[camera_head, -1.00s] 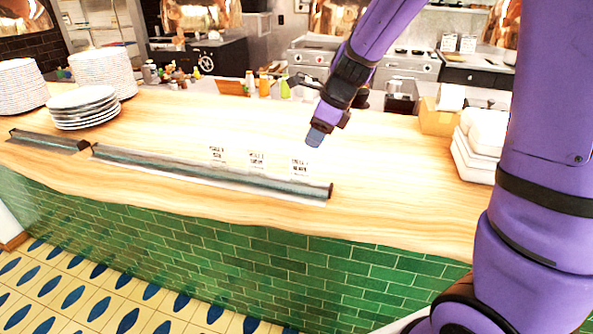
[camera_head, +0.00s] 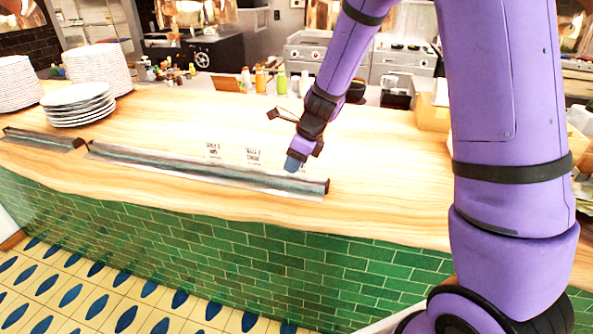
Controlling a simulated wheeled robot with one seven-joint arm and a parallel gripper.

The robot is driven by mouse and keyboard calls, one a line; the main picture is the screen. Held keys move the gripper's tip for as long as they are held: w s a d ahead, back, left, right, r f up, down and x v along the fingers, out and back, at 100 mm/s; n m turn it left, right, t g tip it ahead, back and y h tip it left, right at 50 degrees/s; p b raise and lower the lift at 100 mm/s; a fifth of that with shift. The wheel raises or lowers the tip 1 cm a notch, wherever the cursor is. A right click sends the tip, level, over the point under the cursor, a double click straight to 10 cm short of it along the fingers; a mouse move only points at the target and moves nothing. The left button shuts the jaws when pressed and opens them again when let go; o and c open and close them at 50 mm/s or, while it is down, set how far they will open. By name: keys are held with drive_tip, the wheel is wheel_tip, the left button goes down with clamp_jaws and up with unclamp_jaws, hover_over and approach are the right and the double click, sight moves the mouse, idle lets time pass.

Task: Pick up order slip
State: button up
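Two white order slips with black print stand in the metal rail (camera_head: 200,172) on the wooden counter: the left slip (camera_head: 212,150) and the middle slip (camera_head: 253,156). The third slip, at the right, is hidden behind my gripper. My gripper (camera_head: 292,163) points down at the right part of the rail, with its blue-grey fingertip just over where the third slip stood. I cannot tell whether it touches the slip or whether the fingers are apart.
Stacked plates (camera_head: 78,104) stand at the counter's left, beside a second short rail (camera_head: 42,138). Bottles (camera_head: 260,80) and small jars line the back. A cardboard box (camera_head: 433,113) is at the right, partly behind my arm. The counter (camera_head: 390,190) right of the rail is clear.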

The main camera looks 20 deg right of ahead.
drive_tip(key=shift+f, duration=0.1)
clamp_jaws()
idle(0.4)
